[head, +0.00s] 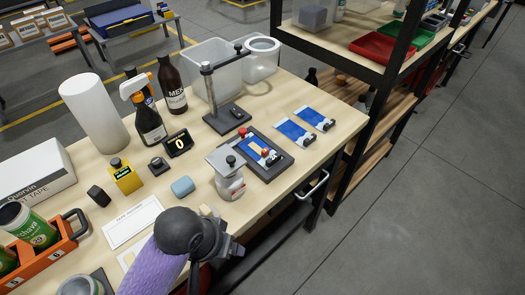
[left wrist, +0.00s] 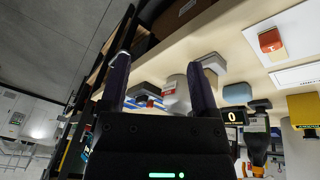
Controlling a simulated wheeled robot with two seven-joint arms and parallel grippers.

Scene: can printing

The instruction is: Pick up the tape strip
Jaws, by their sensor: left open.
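My left gripper (head: 228,250) is low in the head view, at the table's front edge. In the left wrist view its two dark fingers stand apart (left wrist: 158,75) with nothing held between them. I cannot tell which of these is the tape strip. My right gripper is in neither view.
A paper sheet (head: 132,221) and an orange can carrier (head: 55,250) are left. A shelf rack (head: 375,100) stands right.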

